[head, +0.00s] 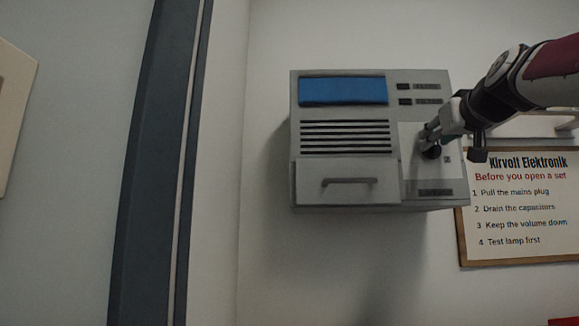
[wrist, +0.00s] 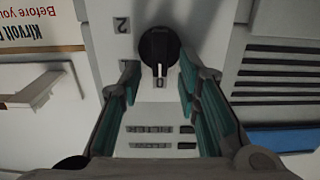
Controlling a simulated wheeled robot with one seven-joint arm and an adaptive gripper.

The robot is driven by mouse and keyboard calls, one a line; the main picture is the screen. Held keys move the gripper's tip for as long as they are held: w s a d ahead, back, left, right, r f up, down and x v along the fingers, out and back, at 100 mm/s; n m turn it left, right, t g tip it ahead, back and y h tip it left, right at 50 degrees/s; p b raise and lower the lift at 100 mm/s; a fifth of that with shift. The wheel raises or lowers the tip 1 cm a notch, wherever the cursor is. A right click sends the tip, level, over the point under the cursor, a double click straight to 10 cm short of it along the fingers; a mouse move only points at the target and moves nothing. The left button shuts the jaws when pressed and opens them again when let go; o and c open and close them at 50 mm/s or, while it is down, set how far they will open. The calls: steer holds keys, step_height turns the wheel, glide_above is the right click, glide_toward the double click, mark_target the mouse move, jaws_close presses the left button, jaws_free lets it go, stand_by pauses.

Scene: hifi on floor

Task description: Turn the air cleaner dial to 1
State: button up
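The air cleaner (head: 343,169) is a grey box on the wall with a blue panel, dark slats and a drawer handle. Its black dial (head: 432,152) sits on a pale panel at its right side and is partly covered by my gripper (head: 430,136). In the wrist view, which is upside down, the dial (wrist: 159,47) has its white pointer line at the 0 mark. A 2 mark shows on the left, with a partly hidden mark between. My gripper (wrist: 158,70) is open, its teal-padded fingers on either side just below the dial in that picture, with nothing between them.
A framed Kirvolt Elektronik notice (head: 519,205) hangs to the right of the air cleaner. A pale ledge-like fixture (head: 525,127) is above it, behind my arm. A dark vertical post (head: 160,160) stands to the left. The wall below the air cleaner is clear.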

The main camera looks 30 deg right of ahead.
jaws_close()
